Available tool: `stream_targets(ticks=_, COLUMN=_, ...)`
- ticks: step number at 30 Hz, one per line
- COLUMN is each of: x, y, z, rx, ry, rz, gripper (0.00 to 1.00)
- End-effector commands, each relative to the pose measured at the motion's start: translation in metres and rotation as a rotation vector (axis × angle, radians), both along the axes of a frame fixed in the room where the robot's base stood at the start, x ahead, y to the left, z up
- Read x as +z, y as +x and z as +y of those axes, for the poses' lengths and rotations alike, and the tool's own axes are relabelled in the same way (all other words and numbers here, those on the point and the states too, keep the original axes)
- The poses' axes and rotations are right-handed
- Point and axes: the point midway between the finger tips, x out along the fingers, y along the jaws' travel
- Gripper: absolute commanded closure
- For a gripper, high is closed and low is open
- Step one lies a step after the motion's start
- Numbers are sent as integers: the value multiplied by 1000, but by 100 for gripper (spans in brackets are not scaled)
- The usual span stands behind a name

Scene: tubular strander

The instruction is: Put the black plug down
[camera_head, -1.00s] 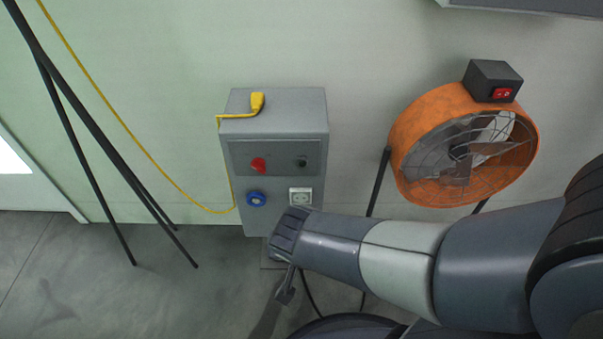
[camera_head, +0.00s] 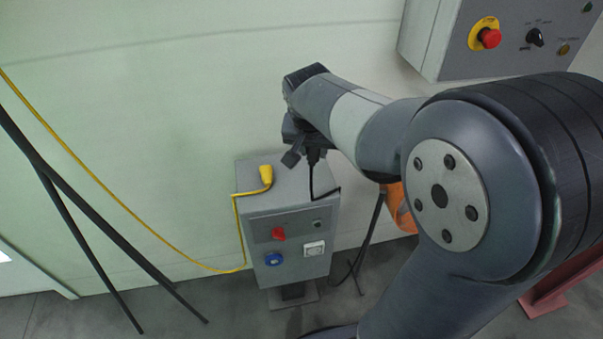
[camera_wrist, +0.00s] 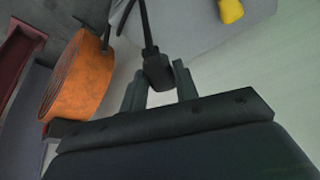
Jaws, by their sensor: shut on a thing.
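The black plug (camera_wrist: 157,72) is between the two fingers of my gripper (camera_wrist: 158,85) in the wrist view, with its black cable leading away from it. In the head view my gripper (camera_head: 302,150) is above the top of the grey box (camera_head: 285,198), pointing down. The plug (camera_head: 313,156) shows small and dark there, with its cable hanging over the box's right side. I cannot tell from the head view whether the plug touches the box top. The gripper is shut on the plug.
A yellow plug (camera_head: 265,175) with a yellow cable lies on the box top, left of my gripper. The box front has a red knob (camera_head: 278,233), a blue socket (camera_head: 274,259) and a white socket (camera_head: 314,248).

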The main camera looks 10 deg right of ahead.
Motion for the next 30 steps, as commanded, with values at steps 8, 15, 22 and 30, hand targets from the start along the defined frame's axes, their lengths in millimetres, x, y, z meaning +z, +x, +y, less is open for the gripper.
stream_targets(ticks=8, x=-42, y=1, z=-3, rx=-4, ry=0, rz=4, gripper=98)
stream_targets(ticks=15, x=-72, y=1, z=-3, rx=-3, ry=0, rz=5, gripper=98)
stream_targets(ticks=22, x=-96, y=1, z=-3, rx=-3, ry=1, rz=1, gripper=98)
stream_targets(ticks=30, x=-97, y=1, z=-3, rx=-3, ry=0, rz=0, gripper=98)
